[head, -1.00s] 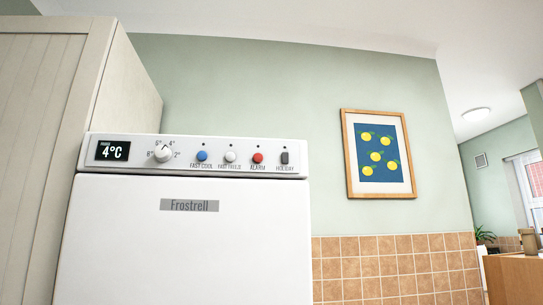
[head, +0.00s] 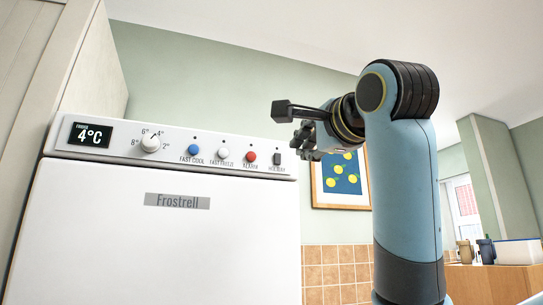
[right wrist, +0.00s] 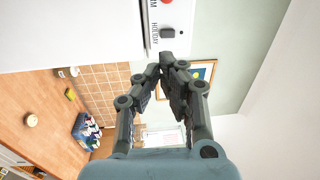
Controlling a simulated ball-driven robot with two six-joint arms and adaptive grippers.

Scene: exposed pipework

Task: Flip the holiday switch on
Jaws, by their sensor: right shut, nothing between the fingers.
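My left gripper is not in view.
The panel also bears a dial (head: 151,143), a blue button (head: 194,149), a white button (head: 223,153) and a red button (head: 250,157) beside the switch. A tall cabinet (head: 95,75) stands at the left. A framed lemon picture (head: 340,178) hangs behind my right arm.

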